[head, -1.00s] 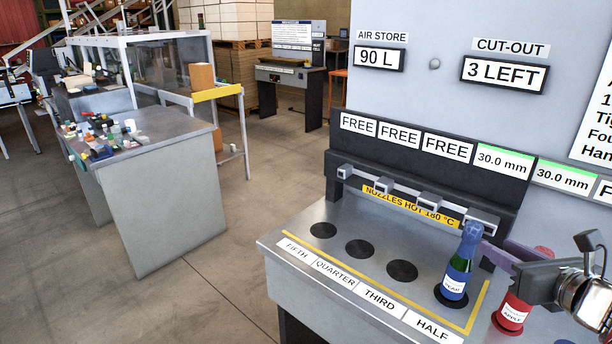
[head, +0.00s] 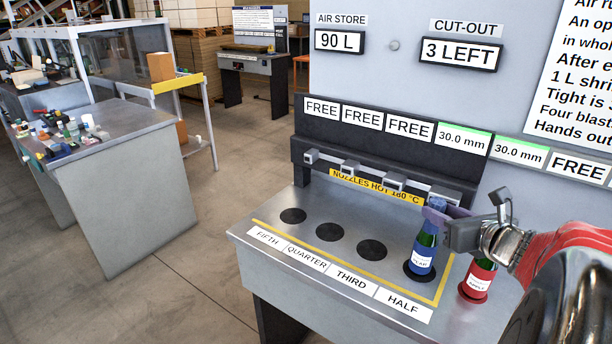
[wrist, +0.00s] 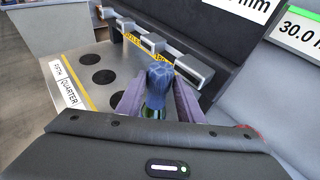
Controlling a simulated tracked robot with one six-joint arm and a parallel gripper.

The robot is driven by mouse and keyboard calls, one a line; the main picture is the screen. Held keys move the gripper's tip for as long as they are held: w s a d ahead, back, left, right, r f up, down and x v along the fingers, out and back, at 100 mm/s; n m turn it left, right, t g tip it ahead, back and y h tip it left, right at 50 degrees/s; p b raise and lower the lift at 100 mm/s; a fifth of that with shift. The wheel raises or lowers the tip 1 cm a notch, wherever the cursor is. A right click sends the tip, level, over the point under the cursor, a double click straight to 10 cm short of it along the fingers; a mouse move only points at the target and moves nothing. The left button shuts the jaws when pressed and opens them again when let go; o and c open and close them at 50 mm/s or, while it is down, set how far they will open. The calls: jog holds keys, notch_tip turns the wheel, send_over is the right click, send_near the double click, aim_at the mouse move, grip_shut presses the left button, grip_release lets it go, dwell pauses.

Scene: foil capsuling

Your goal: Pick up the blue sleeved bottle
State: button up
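The blue sleeved bottle (head: 421,252) stands upright on the dark round spot by the HALF label, with a blue foil sleeve over its green neck and a pear label. In the wrist view its blue top (wrist: 159,78) is between the two purple fingers. My gripper (head: 436,214) reaches in from the right at neck height. The fingers (wrist: 159,100) lie on either side of the neck and look apart; whether they touch it is hard to tell. The lower bottle is hidden in the wrist view.
A red apple bottle (head: 477,281) stands just right of the blue one, below my arm. Hot nozzles (head: 394,181) line the bench's back. Three empty dark spots (head: 330,232) lie to the left. A cluttered grey table (head: 120,140) stands farther left across open floor.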

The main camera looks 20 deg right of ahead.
jog(key=shift+w+f, duration=0.2)
jog(key=shift+w, duration=0.3)
jog(key=x, duration=0.5)
jog(key=shift+w+f, duration=0.1)
jog(key=shift+f, duration=0.05)
jog(key=shift+c, duration=0.7)
grip_shut()
